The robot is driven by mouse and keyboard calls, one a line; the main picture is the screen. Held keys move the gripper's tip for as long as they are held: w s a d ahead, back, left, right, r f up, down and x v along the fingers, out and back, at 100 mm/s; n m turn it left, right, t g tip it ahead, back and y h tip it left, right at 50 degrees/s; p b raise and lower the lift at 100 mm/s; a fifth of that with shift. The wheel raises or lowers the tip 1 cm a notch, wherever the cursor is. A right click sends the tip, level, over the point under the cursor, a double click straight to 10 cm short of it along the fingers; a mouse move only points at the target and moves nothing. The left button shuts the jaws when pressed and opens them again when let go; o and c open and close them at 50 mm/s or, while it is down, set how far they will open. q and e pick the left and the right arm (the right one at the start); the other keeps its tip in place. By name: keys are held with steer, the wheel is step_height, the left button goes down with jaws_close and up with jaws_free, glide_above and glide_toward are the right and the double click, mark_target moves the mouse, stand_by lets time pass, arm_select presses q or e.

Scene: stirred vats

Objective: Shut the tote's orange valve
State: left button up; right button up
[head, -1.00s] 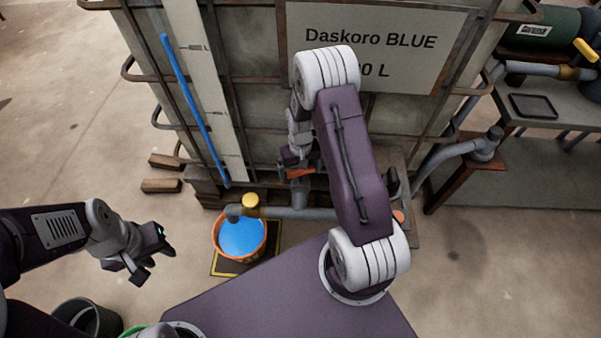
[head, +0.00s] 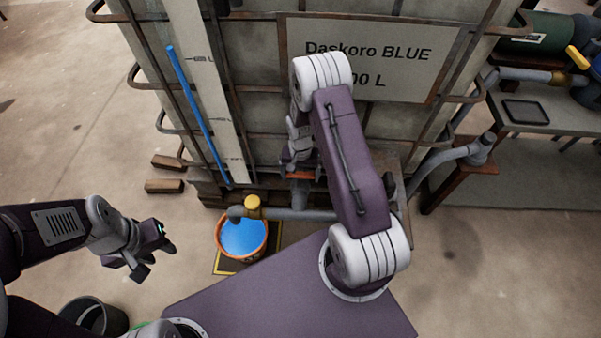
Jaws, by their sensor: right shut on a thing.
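The tote (head: 260,100) is a large caged tank with a "Daskoro BLUE" sign, standing at the back. Its orange valve handle (head: 299,176) shows low on its front, above the grey outlet pipe, lying nearly crosswise in the picture. My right gripper (head: 300,168) is shut on the orange handle; its fingers are small and partly hidden by my own arm. My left gripper (head: 153,258) is open and empty over the floor at the left.
A grey pipe (head: 300,214) with a yellow valve (head: 253,206) leads left to an orange bucket (head: 241,252) of blue liquid on a yellow-edged mat. A blue level tube (head: 198,115) runs up the tote.

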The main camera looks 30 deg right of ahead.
mark_target(300, 173)
steer(key=o, duration=1.1)
steer(key=shift+r, duration=0.1)
step_height(300, 173, up, 8)
steer(key=p, duration=0.3)
steer(key=shift+r, duration=0.45)
steer(key=s+a+r+n+t, duration=0.1)
steer(key=s+a+r+n, duration=0.6)
steer(key=s+r, duration=0.6)
step_height(300, 173, up, 21)
steer(key=p, duration=2.2)
steer(key=shift+a+r+m, duration=0.15)
steer(key=shift+a+m, duration=0.1)
steer(key=shift+m, duration=0.15)
